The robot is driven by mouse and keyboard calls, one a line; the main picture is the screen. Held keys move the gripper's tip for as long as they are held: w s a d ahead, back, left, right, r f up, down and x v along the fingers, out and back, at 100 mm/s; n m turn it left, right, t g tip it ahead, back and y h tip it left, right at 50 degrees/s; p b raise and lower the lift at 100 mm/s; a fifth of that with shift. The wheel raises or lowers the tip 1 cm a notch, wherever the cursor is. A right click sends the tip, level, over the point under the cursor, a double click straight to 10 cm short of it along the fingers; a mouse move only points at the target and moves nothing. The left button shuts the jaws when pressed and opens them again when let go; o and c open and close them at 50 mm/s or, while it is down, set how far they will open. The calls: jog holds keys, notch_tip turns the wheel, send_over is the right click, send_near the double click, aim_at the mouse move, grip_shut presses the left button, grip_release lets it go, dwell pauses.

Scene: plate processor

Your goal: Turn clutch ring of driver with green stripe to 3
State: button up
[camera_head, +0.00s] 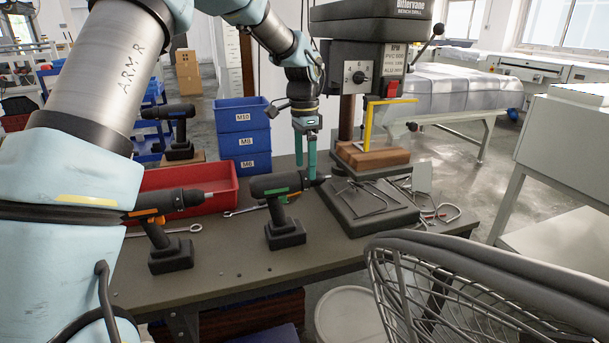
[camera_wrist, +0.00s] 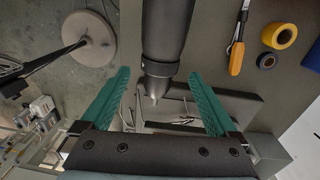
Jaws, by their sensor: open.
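The driver with the green stripe (camera_head: 280,192) stands upright on its battery base on the bench, its nose pointing right. Its dark body also shows in the wrist view (camera_wrist: 165,35), with the clutch ring (camera_wrist: 157,67) near the metal nose. No number on the ring is readable. My gripper (camera_head: 305,172) points down by the driver's nose end. In the wrist view its teal fingers (camera_wrist: 158,75) are spread apart, one on each side of the front of the driver with a gap on both sides. Nothing is held.
An orange-striped driver (camera_head: 166,222) stands to the left, another driver (camera_head: 178,132) behind. A red tray (camera_head: 222,190) and stacked blue bins (camera_head: 243,140) are at the back. A drill press (camera_head: 365,205) stands close right. A wire basket chair (camera_head: 450,290) is in front.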

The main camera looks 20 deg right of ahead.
aim_at(306, 171)
jog(key=shift+s+f+p, duration=0.15)
jog(key=shift+f+p, duration=0.2)
jog(key=shift+f, duration=1.9)
jog(key=c, duration=1.4)
